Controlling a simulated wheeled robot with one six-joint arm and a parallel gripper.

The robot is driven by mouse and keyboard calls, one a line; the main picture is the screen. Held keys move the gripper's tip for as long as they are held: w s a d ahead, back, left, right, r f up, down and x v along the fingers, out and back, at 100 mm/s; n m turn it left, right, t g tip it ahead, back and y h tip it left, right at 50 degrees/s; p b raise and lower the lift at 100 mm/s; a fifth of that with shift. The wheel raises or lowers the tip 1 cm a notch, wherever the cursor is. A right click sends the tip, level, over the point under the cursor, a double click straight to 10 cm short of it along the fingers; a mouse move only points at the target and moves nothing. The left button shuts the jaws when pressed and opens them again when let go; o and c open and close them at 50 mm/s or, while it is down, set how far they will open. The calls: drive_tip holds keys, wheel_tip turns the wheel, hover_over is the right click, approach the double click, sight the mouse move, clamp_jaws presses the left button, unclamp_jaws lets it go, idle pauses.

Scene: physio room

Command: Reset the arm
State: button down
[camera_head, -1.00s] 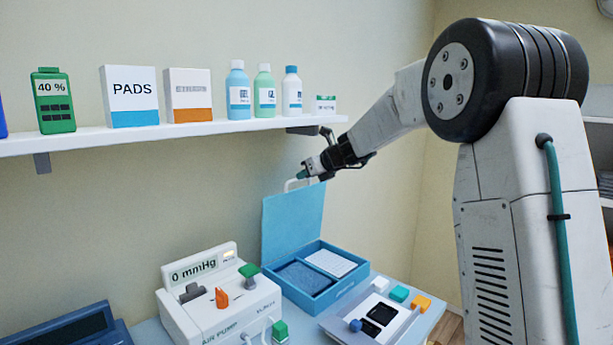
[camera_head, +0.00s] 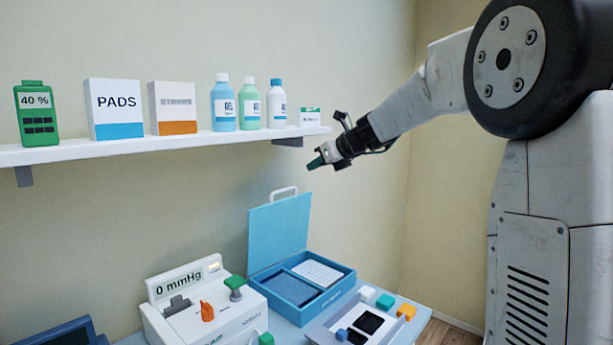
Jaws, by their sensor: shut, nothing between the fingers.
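My gripper (camera_head: 316,162) is in the head view, in the air just below the right end of the wall shelf. Its fingers are together and nothing shows between them. It is above and to the right of the open blue case (camera_head: 303,282), clear of the case's raised lid. My arm reaches in from the right, with its forearm sloping down to the left toward the gripper.
A white shelf (camera_head: 150,148) carries a green 40 % block (camera_head: 37,115), a PADS box (camera_head: 115,108), another box (camera_head: 173,107), several bottles and a small box (camera_head: 310,117). Below are an air pump (camera_head: 205,312) and a device tray (camera_head: 372,322). Open air lies between.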

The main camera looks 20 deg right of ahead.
drive_tip(key=s+a+f+n+g, duration=0.3)
drive_tip(key=s+a+f+n, duration=0.15)
drive_tip(key=s+n, duration=0.5)
drive_tip(key=s+a+f+n+g, duration=0.35)
drive_tip(key=s+f+n, duration=0.25)
drive_tip(key=s+n, duration=0.3)
drive_tip(key=s+a+f+n+g+h, duration=0.1)
drive_tip(key=s+n, duration=0.5)
drive_tip(key=s, duration=0.7)
drive_tip(key=s+a+f+n+g+h, duration=0.2)
drive_tip(key=s+f+n, duration=0.3)
drive_tip(key=s, duration=0.9)
drive_tip(key=shift+a+f+n+h, duration=0.15)
drive_tip(key=shift+f+n+h, duration=0.1)
drive_tip(key=shift+n+h, duration=0.65)
